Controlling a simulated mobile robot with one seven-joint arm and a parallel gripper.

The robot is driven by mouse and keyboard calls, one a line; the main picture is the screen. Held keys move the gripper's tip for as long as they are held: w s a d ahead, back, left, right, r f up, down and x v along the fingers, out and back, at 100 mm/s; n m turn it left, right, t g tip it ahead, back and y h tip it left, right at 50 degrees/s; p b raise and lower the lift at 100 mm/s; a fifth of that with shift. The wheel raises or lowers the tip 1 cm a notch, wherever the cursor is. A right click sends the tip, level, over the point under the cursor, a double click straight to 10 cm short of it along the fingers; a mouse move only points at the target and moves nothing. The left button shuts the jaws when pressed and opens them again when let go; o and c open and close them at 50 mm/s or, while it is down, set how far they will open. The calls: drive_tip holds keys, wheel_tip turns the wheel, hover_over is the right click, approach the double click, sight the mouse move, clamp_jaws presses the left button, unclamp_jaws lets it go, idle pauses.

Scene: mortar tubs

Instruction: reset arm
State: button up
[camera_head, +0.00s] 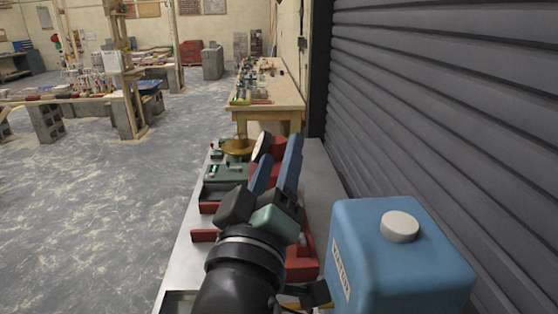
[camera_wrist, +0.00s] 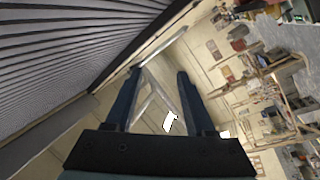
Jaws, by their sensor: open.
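My gripper (camera_head: 278,155) is in the middle of the head view, at the end of my arm, which reaches forward from the bottom edge over the grey bench. Its two blue fingers stand apart. In the wrist view the fingers (camera_wrist: 158,76) are also spread, with nothing held between them. The wrist view is tilted and looks out over the room, with the wall behind the fingers. My arm and gripper hide part of the bench and the red equipment on it.
A blue canister (camera_head: 370,262) with a white cap stands close at the right. Red equipment (camera_head: 303,262) and a green device (camera_head: 226,178) lie on the grey bench (camera_head: 190,254). A ribbed shutter (camera_head: 440,110) walls the right side. A wooden table (camera_head: 270,93) stands beyond. Open floor (camera_head: 100,220) lies left.

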drive_tip(key=s+a+r+m+t+y, duration=0.1)
drive_tip(key=s+r+m+t+y, duration=0.1)
drive_tip(key=s+r, duration=0.4)
drive_tip(key=s+a+r+m+t+y, duration=0.1)
drive_tip(key=s+r+m+t+y, duration=0.2)
drive_tip(key=r, duration=1.1)
drive_tip(key=s+t, duration=0.2)
drive_tip(key=s, duration=0.1)
drive_tip(key=shift+a+m, duration=0.2)
drive_tip(key=shift+m, duration=0.2)
